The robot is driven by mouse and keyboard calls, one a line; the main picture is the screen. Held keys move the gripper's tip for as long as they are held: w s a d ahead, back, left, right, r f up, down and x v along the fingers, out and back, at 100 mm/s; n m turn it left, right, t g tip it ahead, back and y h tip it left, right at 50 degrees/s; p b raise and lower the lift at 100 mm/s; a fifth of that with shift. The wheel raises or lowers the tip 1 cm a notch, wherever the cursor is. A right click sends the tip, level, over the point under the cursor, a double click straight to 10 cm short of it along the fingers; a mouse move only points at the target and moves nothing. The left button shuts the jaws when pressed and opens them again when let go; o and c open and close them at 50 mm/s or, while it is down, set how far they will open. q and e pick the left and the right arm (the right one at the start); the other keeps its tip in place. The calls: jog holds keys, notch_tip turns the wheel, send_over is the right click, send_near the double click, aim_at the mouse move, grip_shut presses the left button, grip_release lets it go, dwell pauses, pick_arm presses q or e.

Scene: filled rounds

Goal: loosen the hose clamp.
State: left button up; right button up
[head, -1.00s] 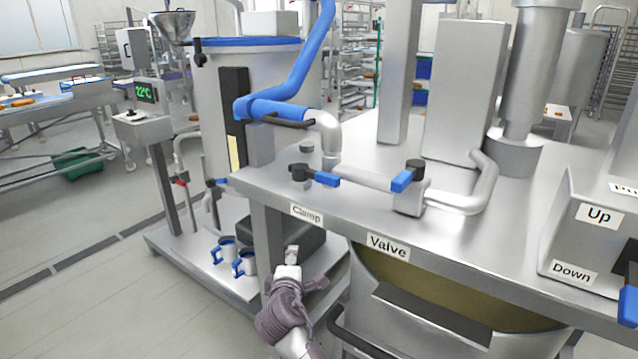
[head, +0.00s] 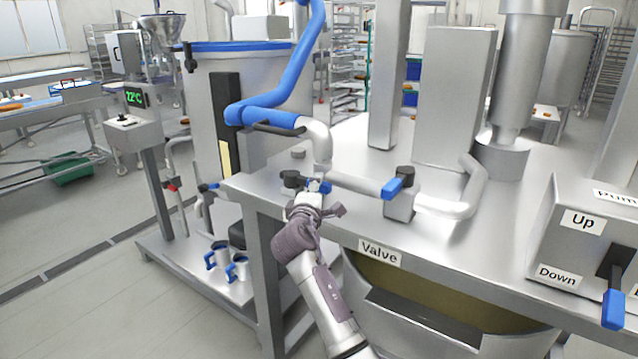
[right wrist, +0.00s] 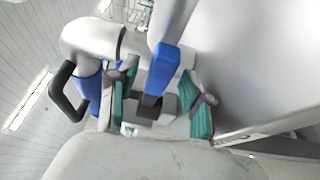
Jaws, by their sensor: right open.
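The hose clamp has a black knob (head: 291,179) and a blue lever (head: 319,186) on the metal table's left part. My right gripper (head: 311,194) is at the clamp, and partly hides the lever and the "Clamp" label. In the right wrist view my right gripper (right wrist: 159,100) is open, its green-padded fingers on either side of the blue lever (right wrist: 163,70) and black clamp part (right wrist: 148,106). Whether a pad touches the lever is unclear. The blue hose (head: 290,90) joins a bent metal pipe (head: 318,145) behind the clamp. My left gripper is not in view.
A valve with a blue handle (head: 396,187) sits on the pipe right of the clamp. An Up/Down control box (head: 560,250) with a blue-tipped lever (head: 613,308) stands at the right. The tabletop (head: 480,250) between them is clear.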

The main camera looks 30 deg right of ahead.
jog(key=shift+x, duration=1.15)
grip_shut()
